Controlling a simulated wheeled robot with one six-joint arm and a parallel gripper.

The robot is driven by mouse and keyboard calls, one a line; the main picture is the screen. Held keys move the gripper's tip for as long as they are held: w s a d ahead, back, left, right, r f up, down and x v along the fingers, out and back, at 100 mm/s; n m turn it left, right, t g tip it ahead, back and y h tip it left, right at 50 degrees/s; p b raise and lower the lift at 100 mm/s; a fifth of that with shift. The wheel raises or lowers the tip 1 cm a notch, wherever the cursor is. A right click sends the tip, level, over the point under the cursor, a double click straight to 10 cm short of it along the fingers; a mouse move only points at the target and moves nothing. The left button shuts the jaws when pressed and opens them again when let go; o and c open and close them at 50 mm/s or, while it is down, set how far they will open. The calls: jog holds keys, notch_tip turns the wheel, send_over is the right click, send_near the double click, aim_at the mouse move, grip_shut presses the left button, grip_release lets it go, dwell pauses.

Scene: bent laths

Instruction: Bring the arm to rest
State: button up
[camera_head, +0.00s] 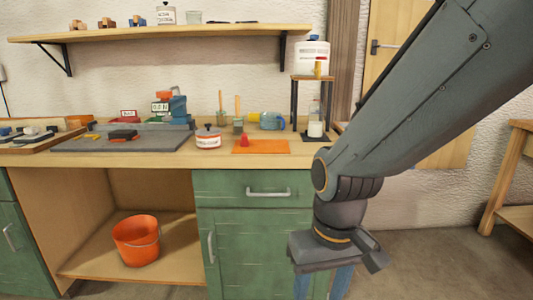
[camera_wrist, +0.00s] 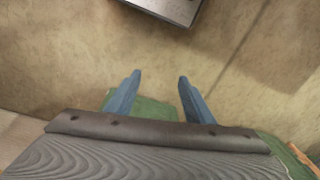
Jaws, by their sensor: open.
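My gripper (camera_head: 322,284) hangs low at the front right of the bench in the head view, its blue fingers pointing down and cut off by the lower picture edge. In the wrist view my gripper (camera_wrist: 157,97) shows two blue fingers spread apart with nothing between them. My grey arm comes in from the upper right of the head view and bends down at the elbow. The gripper is in front of the green cabinet (camera_head: 255,235), over the floor, and apart from the things on the bench.
The wooden bench (camera_head: 215,159) holds a white pot with a red band (camera_head: 208,138), an orange mat (camera_head: 262,147), a blue tool, a glass jar and a grey mat (camera_head: 75,143). An orange bucket (camera_head: 136,240) stands on the lower shelf. Open floor (camera_head: 430,250) lies to the right.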

jog(key=s+d+r+m+p, duration=0.2)
jog(key=d+r+p, duration=0.8)
jog(key=r+p, duration=0.2)
jog(key=shift+s+m+h+p, duration=0.2)
jog(key=shift+m+h+p, duration=0.15)
jog(key=shift+p, duration=0.95)
jog(key=shift+c, duration=0.2)
